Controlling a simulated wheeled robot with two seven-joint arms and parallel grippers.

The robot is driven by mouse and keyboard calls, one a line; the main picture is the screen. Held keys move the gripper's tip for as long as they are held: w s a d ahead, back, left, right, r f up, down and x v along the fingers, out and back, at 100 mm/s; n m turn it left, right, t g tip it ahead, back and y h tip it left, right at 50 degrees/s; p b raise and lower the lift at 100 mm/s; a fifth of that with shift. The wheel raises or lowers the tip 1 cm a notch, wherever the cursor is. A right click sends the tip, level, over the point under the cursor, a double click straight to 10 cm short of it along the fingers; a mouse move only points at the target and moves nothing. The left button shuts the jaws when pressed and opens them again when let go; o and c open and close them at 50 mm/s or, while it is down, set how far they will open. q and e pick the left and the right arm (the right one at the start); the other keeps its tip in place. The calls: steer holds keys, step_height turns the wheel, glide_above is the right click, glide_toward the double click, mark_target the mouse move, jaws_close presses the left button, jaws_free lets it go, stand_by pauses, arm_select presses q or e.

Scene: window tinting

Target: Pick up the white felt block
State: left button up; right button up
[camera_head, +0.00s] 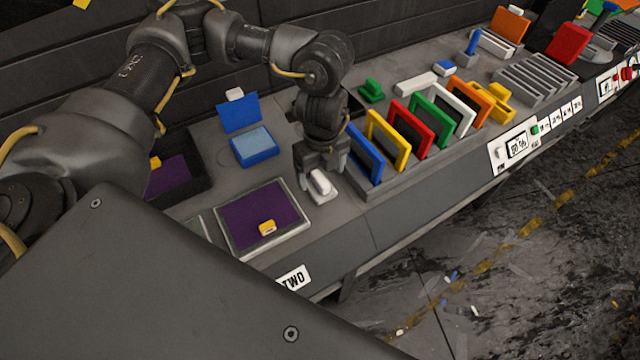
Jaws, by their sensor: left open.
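The white felt block (320,182) is a small, pale, rounded block resting on a light grey pad on the bench, left of the blue frame. My left gripper (322,178) is directly above it, pointing down, with its open fingers close around the block's upper end. Whether the fingers touch the block cannot be told. My right gripper is not in view.
A rack of coloured frames (410,135) stands right of the block, with the blue frame (364,153) closest. A purple-topped tray (250,212) with a yellow block (267,228) lies to the left. A blue box (254,146) stands behind. The bench front edge is near.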

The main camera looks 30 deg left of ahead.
mark_target(321, 180)
arm_select(q)
steer(key=shift+s+f, duration=0.2)
steer(key=shift+f, duration=0.1)
steer(key=f, duration=0.1)
steer(key=f+p, duration=0.1)
steer(key=f, duration=0.1)
steer(key=shift+w+f+p, duration=0.25)
steer(key=shift+f+p, duration=0.1)
steer(key=shift+s+f, duration=0.1)
steer(key=shift+f, duration=0.35)
steer(key=c, duration=1.1)
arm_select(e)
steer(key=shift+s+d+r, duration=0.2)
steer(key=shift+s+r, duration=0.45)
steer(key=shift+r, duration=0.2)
